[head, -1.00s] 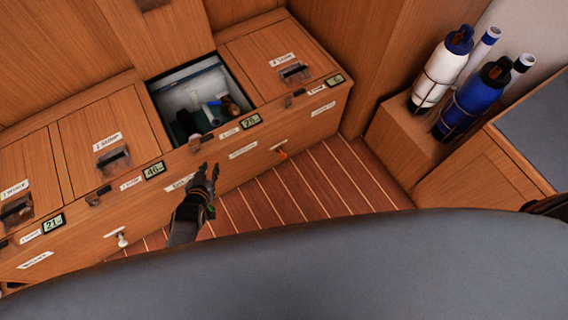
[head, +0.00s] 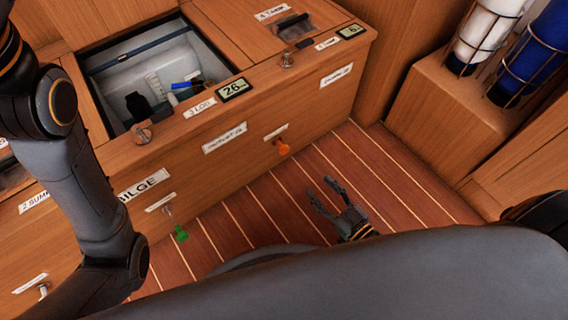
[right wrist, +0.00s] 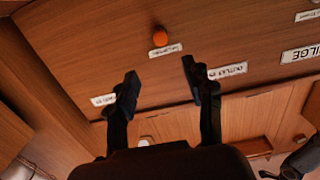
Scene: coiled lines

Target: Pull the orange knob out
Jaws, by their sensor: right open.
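The orange knob (head: 283,148) sits low on the front of the wooden bench, under a small white label, at the centre of the head view. In the right wrist view the knob (right wrist: 160,38) is ahead of the fingers, near the top. My right gripper (head: 321,188) is open and empty, below and right of the knob in the head view and apart from it. Its two fingers (right wrist: 159,70) show in the wrist view with nothing between them. My left arm crosses the left side of the head view. Its gripper is not seen.
A green knob (head: 181,234) stands out from the bench front, left of the orange one. The open locker (head: 205,57) above holds small items. Blue and white cylinders (head: 534,60) stand in a wooden holder (head: 445,100) at right. Striped floor (head: 390,170) before the bench is clear.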

